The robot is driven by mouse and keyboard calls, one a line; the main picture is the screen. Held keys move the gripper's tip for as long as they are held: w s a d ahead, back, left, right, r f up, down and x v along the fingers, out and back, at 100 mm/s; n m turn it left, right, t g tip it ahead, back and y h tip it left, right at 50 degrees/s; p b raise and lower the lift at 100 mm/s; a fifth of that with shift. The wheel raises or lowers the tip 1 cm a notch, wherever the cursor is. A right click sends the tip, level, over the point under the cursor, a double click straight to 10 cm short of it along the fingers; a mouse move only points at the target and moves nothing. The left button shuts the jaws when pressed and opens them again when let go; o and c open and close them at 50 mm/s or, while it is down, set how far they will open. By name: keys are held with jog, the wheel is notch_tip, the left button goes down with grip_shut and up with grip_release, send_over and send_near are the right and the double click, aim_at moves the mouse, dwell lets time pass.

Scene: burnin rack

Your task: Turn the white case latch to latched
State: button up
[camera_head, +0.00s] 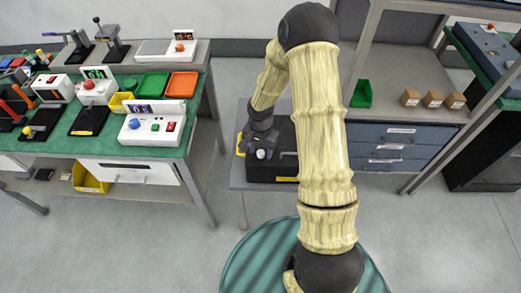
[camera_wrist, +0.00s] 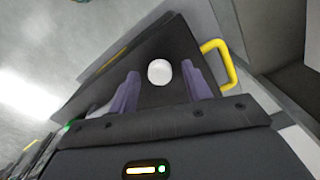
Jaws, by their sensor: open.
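The black case (camera_head: 285,165) stands on a small grey table, partly hidden behind my arm. The white latch, a round white knob (camera_wrist: 159,71), is on the case's dark face in the wrist view; a white knob also shows in the head view (camera_head: 261,154). Its turned position cannot be read from the round face. My gripper (camera_wrist: 160,77) is open, with one purple-grey finger to the left of the knob and one to the right. Gaps show between the knob and both fingers. In the head view my gripper (camera_head: 258,141) is at the case's left part.
A yellow handle (camera_wrist: 228,62) sticks out from the case, right of the fingers. A green-topped bench (camera_head: 112,140) with devices and trays stands left. Blue drawers (camera_head: 390,144) and a shelf with a green bin (camera_head: 361,94) stand right. The floor (camera_head: 440,235) is clear at front right.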

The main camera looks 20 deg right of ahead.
jog(key=shift+f, duration=0.15)
jog(key=c, duration=1)
jog(key=shift+n, duration=0.5)
jog(key=n+p, duration=0.1)
jog(key=n, duration=0.2)
jog(key=n+p, duration=0.1)
jog(key=n, duration=0.3)
jog(key=shift+n, duration=0.4)
jog(key=n+p, duration=0.1)
jog(key=n, duration=0.3)
jog(key=shift+n+p, duration=0.3)
jog(key=n+p, duration=0.1)
jog(key=n, duration=0.3)
jog(key=shift+w+n, duration=0.1)
jog(key=shift+n, duration=0.3)
